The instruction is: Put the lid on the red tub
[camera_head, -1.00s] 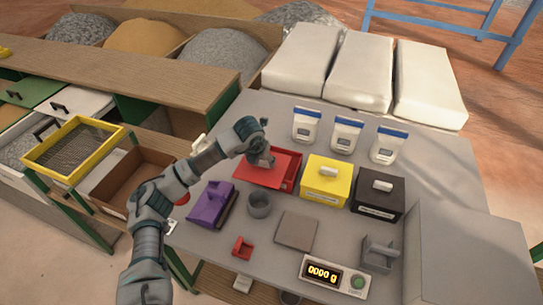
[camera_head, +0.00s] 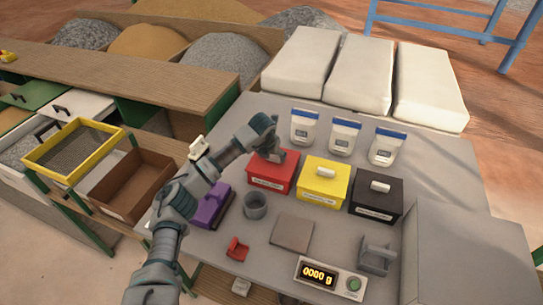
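The red tub (camera_head: 270,183) stands on the grey table, left of the yellow tub. Its red lid (camera_head: 268,167) lies flat over its top, looking level with the tub's edges. My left gripper (camera_head: 277,156) is at the lid's handle, reaching in from the left above the tub. The fingers hide the handle, so I cannot tell whether they are closed on it. My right gripper is not in view.
Lidded yellow (camera_head: 324,184) and black (camera_head: 375,198) tubs stand to the right. A purple tub (camera_head: 208,207) lies under my forearm, with a grey cup (camera_head: 255,206) beside it. A scale (camera_head: 331,277) sits at the front.

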